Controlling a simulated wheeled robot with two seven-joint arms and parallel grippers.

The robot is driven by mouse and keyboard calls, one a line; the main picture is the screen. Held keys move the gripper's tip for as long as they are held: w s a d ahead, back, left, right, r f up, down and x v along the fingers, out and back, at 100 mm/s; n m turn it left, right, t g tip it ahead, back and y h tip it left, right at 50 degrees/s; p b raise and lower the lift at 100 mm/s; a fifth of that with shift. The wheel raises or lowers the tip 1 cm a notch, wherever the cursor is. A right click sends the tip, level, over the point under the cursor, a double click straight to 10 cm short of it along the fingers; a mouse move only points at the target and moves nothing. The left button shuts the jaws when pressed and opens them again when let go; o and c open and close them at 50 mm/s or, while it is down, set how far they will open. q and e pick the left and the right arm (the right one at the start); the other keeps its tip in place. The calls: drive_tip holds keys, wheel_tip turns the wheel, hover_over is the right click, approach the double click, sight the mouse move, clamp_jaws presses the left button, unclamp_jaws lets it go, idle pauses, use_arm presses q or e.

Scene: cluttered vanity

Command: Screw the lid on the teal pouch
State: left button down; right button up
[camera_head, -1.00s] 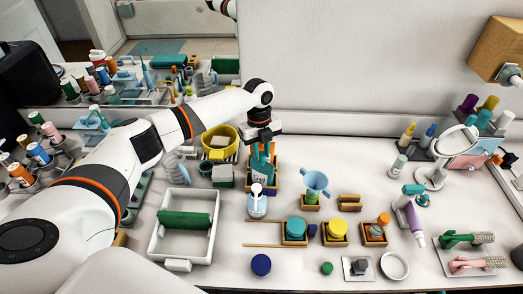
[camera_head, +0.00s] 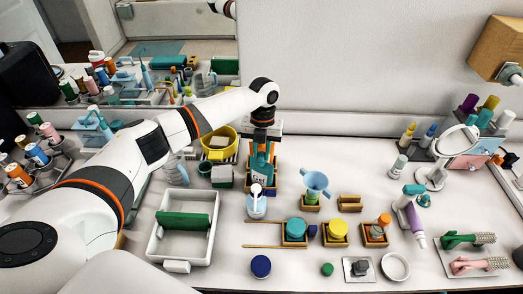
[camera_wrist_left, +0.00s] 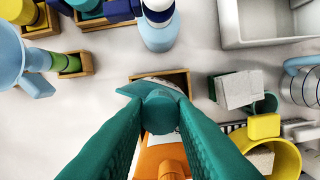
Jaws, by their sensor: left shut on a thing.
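My left gripper (camera_head: 263,153) is directly above the pouch, pointing down. In the left wrist view its two long teal fingers (camera_wrist_left: 160,104) close on a small rounded teal piece (camera_wrist_left: 160,112), which looks like the lid at the pouch's top. An orange part (camera_wrist_left: 165,155) shows between the fingers. The fingers hide the joint between lid and pouch, so I cannot tell how they meet. My right gripper is out of view.
A yellow bowl (camera_head: 218,153) is to the left, and a white tray (camera_head: 158,240) with a green block is nearer. Small wooden holders with jars occupy the middle.

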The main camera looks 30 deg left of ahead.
use_arm(q)
drive_tip(key=c, duration=1.1)
unclamp_jaws()
drive_tip(key=shift+w+a+r+b, duration=0.2)
drive_tip(key=shift+r+b, duration=0.5)
drive_tip(key=shift+r, duration=1.3)
drive_tip(key=shift+w+d+r+b, duration=0.2)
drive_tip(key=shift+r+b, duration=0.45)
drive_tip(key=shift+r, duration=1.35)
drive_tip(key=shift+w+a+r+b, duration=0.25)
drive_tip(key=shift+r+b, duration=0.45)
drive_tip(key=shift+r, duration=1.3)
